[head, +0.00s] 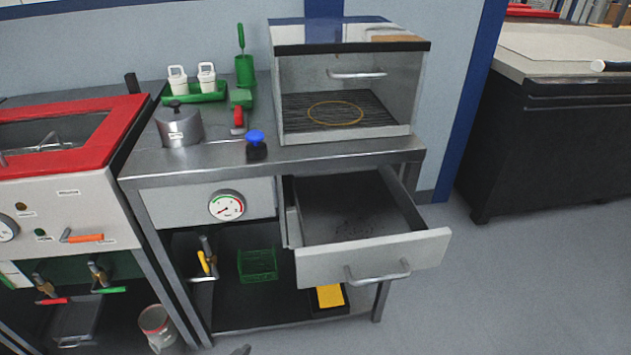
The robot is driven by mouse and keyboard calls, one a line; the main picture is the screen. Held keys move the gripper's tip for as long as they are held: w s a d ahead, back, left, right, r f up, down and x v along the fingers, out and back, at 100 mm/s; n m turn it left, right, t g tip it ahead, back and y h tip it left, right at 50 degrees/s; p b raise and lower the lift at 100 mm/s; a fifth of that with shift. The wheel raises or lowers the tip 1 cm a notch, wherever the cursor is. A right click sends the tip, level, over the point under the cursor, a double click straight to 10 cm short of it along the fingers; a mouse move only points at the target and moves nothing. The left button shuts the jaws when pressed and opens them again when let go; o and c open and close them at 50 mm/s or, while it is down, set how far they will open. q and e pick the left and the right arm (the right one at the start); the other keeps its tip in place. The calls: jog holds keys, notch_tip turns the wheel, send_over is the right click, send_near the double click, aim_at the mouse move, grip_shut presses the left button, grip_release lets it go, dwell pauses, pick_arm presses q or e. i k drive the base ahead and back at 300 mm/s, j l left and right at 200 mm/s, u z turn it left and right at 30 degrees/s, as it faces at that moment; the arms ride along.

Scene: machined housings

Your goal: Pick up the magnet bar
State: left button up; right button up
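I cannot single out the magnet bar with certainty. A small black piece with a blue knob (256,146) stands upright near the front edge of the steel bench (285,153). Behind it, a green and red handled tool (238,112) lies on the bench top. Neither of my grippers shows clearly. A small grey tip (241,350) pokes in at the bottom edge, and I cannot tell what it is.
An open drawer (372,262) juts out at the right, dark specks on its floor. A glass-fronted cabinet (345,85), a lidded metal pot (180,126) and a green tray (195,97) with white containers stand on the bench. A red-framed machine (110,135) adjoins at left.

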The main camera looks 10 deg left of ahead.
aim_at(239, 124)
jog(key=j, duration=0.75)
jog(key=i+j, duration=0.15)
jog(key=j, duration=0.55)
jog(key=j+z, duration=0.55)
jog(key=z, duration=0.2)
